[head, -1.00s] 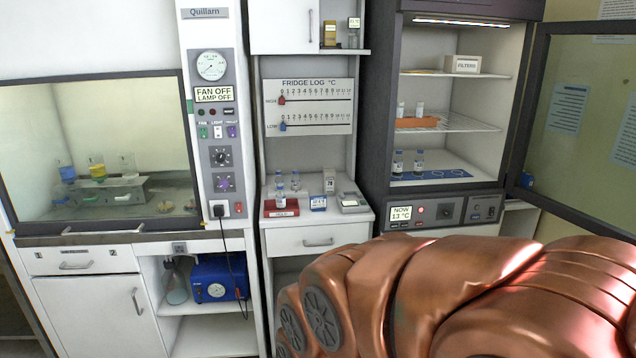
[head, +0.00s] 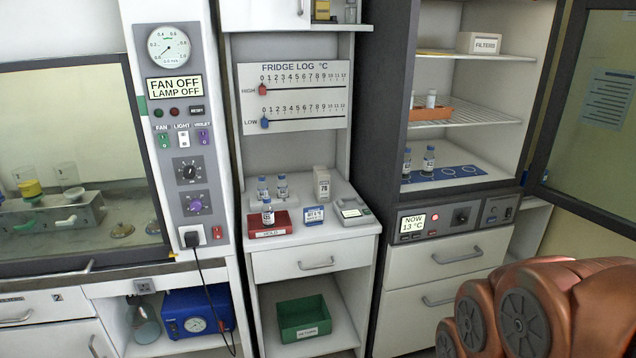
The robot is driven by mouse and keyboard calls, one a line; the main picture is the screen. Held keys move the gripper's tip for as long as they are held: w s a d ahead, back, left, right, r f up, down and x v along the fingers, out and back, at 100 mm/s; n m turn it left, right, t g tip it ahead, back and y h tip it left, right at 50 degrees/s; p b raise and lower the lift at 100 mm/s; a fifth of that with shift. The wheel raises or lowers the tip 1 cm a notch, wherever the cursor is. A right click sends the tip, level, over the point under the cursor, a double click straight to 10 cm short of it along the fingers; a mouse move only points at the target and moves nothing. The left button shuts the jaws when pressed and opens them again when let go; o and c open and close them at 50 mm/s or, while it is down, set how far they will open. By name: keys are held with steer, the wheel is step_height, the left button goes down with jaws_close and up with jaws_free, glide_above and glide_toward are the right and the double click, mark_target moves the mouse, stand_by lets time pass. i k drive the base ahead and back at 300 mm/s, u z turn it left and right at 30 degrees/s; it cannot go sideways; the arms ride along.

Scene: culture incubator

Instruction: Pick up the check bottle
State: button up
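I cannot tell from labels which bottle is the check bottle. One small capped bottle (head: 267,213) stands upright on the red HOLD tray (head: 283,229) on the counter. Two similar bottles stand behind it, a left one (head: 262,189) and a right one (head: 282,187). In the open fridge, two bottles, a left one (head: 407,164) and a right one (head: 429,160), stand on the blue mat (head: 463,172). Small vials (head: 431,100) stand by the orange rack (head: 440,112) on the shelf above. My gripper is out of view; only my copper arm links show at lower right.
The counter also holds a blue-edged card (head: 313,215), an upright box (head: 321,184) and a grey device (head: 352,212). A green bin (head: 303,318) sits below. The fridge door (head: 590,110) stands open at right. A cable (head: 212,290) hangs at left.

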mark_target(282, 192)
steer(key=z, duration=0.05)
steer(key=i, duration=0.6)
steer(key=u, duration=0.7)
steer(key=i, duration=0.5)
steer(key=u, duration=0.5)
